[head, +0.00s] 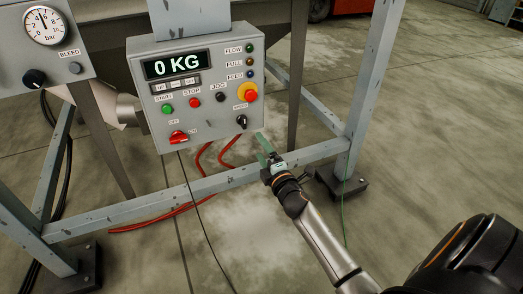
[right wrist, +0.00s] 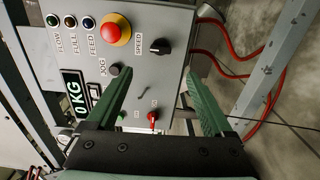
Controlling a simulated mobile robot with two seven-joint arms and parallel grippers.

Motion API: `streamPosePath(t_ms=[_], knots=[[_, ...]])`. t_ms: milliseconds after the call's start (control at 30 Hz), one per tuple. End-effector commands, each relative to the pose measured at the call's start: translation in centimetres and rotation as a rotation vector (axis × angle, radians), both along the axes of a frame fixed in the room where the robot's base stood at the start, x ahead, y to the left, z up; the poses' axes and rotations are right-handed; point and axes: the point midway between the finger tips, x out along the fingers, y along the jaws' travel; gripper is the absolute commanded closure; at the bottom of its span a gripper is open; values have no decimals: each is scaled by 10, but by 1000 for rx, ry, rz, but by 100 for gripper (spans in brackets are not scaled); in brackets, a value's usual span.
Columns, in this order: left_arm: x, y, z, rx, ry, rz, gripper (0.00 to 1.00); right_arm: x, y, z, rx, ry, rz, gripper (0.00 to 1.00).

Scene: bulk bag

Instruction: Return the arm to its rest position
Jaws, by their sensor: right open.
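My right arm comes in from the lower right of the head view. Its gripper (head: 262,149) is open and empty, with green fingers, just below the lower right corner of the grey control box (head: 215,115). In the right wrist view the two fingers (right wrist: 161,78) stand wide apart with nothing between them that they touch. Beyond them is the box face, with a red rotary switch (right wrist: 153,117) and a black speed knob (right wrist: 160,46). My left gripper is in no view.
The box display (head: 175,65) reads 0 KG. A red emergency button (head: 250,95) sits on its right side. A grey frame beam (head: 190,190) runs below, with an upright post (head: 366,90) at right. Red hoses (head: 205,160) lie behind. The concrete floor (head: 440,130) is open at right.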

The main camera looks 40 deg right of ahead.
Motion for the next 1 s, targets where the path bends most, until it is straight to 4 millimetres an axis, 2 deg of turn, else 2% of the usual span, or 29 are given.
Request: streamPosePath(t_ms=[333, 467, 567, 733, 900, 1000], knots=[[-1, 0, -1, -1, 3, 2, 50, 0, 0, 0, 2, 1, 1, 14], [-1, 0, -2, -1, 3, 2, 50, -13, 13, -12, 89, 14, 16, 14], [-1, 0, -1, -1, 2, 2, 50, -40, 41, -35, 290, 53, 39, 14], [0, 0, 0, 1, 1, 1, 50, -114, 116, -80, 811, 194, 55, 14], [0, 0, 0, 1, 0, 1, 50, -182, 182, -102, 1239, 358, 12, 14], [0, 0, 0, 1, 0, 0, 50, -219, 216, -106, 1454, 454, -33, 14]])
